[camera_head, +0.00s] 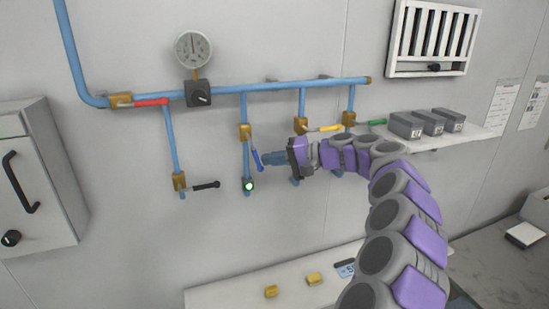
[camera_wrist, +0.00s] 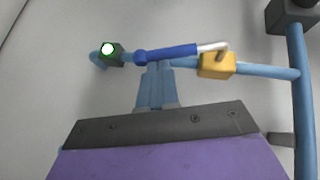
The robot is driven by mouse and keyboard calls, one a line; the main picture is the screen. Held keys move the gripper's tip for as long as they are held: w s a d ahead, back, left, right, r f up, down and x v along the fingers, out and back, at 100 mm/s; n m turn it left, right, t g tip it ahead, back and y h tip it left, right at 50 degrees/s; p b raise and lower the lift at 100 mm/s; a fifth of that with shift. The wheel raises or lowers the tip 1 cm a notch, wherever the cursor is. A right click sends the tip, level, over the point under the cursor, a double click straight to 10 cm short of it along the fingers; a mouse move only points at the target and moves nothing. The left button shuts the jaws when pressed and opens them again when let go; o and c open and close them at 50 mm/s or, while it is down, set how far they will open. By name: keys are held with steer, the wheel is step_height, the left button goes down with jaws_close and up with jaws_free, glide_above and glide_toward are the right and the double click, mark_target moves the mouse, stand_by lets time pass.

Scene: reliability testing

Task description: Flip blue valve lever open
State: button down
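The blue valve lever (camera_head: 257,159) hangs downward from its brass valve (camera_head: 245,132), slightly slanted beside the vertical pipe. In the wrist view the blue lever (camera_wrist: 170,52) runs nearly parallel to the pipe, joined by a metal stem to the brass valve (camera_wrist: 216,65). My gripper (camera_head: 266,160) reaches in from the right, its fingertips right beside the lever. In the wrist view my gripper (camera_wrist: 157,68) has its fingers together, with their tips at the lever's side. I cannot tell whether they touch it. A lit green indicator (camera_head: 248,186) sits at the pipe's lower end.
Neighbouring levers are red (camera_head: 150,102), black (camera_head: 206,187), yellow (camera_head: 325,128) and green (camera_head: 372,122). A gauge (camera_head: 193,49) is above the main pipe. A shelf (camera_head: 450,137) holds grey boxes at right. A cabinet (camera_head: 50,190) stands at left.

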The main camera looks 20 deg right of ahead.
steer(key=shift+s+a+f+m+t+y+b, duration=0.1)
steer(key=shift+a+f+m+t+y+b, duration=0.15)
steer(key=shift+a+f+y+b, duration=0.3)
steer(key=shift+a+f+m+t+y+b, duration=0.25)
steer(key=shift+a+f+y+b, duration=0.15)
steer(key=shift+a, duration=0.2)
steer(key=shift+r, duration=0.1)
steer(key=shift+d, duration=0.25)
